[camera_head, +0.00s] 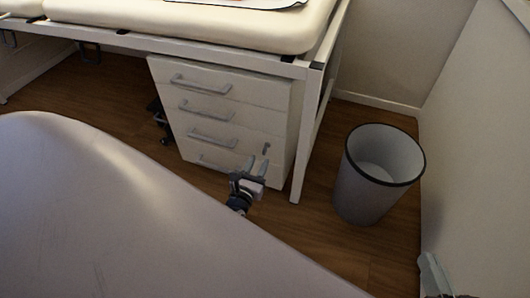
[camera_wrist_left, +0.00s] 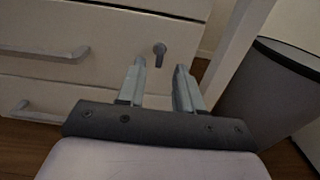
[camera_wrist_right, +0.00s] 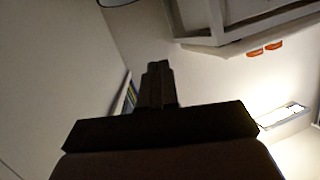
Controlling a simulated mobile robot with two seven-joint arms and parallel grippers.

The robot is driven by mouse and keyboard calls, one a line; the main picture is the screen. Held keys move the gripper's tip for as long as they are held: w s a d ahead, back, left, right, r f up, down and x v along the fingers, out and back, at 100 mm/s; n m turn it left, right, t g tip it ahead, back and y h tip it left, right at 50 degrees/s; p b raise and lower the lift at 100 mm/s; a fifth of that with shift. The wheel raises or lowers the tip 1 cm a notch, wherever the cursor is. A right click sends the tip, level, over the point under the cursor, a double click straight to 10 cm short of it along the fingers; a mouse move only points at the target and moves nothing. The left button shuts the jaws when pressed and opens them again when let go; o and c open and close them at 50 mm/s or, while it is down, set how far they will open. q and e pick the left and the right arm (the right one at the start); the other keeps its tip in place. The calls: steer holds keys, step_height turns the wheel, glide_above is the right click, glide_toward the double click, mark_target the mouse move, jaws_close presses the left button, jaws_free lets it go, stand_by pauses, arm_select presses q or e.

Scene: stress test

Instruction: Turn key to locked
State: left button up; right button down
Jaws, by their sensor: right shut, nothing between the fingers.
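A small grey key (camera_head: 265,148) sits in the lock on the right side of the white drawer cabinet (camera_head: 275,95). In the left wrist view the key (camera_wrist_left: 160,50) points roughly up and down, just beyond the fingertips and between their lines. My left gripper (camera_head: 259,164) is open and empty in front of the cabinet's lower right part. Its fingers (camera_wrist_left: 160,68) show apart in the left wrist view, with no clear contact on the key. My right gripper (camera_wrist_right: 158,66) is shut and empty, dark against a pale wall, away from the cabinet.
A grey waste bin (camera_head: 370,185) with a dark rim stands right of the cabinet. A white bed or bench frame (camera_head: 310,120) with a leg runs over and beside the cabinet. Wooden floor (camera_head: 315,220) is bare between cabinet and bin. A wall closes the right side.

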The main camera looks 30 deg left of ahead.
mark_target(264, 153)
arm_select(q)
steer(key=b+x, duration=0.2)
steer(key=x, duration=0.2)
steer(key=shift+f, duration=0.15)
steer(key=shift+w+a, duration=0.2)
steer(key=shift+w, duration=0.5)
arm_select(e)
steer(key=shift+s+d+r+n+t+h, duration=0.15)
steer(key=shift+s+d+n+t+h, duration=0.2)
steer(key=shift+d+n+t, duration=0.3)
steer(key=shift+d, duration=0.1)
arm_select(q)
jaws_close()
